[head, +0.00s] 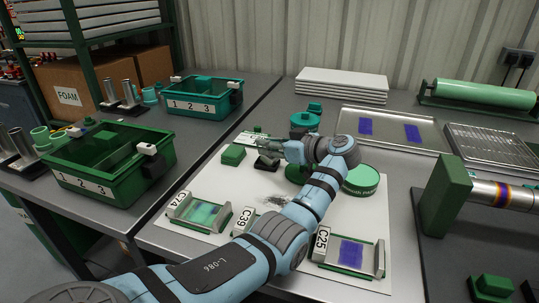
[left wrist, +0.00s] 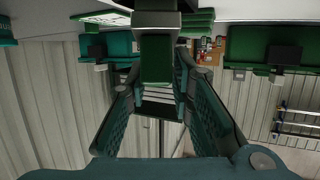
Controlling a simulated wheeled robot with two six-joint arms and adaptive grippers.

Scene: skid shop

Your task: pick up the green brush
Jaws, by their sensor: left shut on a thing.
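My left gripper (head: 266,158) is above the back part of the white mat (head: 380,215). In the left wrist view, its two fingers (left wrist: 155,95) are closed around a green block-shaped thing, which looks like the green brush (left wrist: 155,58). In the head view the held thing is mostly hidden by the gripper. A separate green block (head: 233,154) sits on the mat just left of the gripper. My right gripper is in neither view.
Labelled plate holders C74 (head: 203,214) and C25 (head: 350,254) stand at the mat's front, with C39 partly behind my arm. A round green tin (head: 361,181) is right of my wrist. Green bins (head: 108,160) stand left; metal trays (head: 388,131) lie back right.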

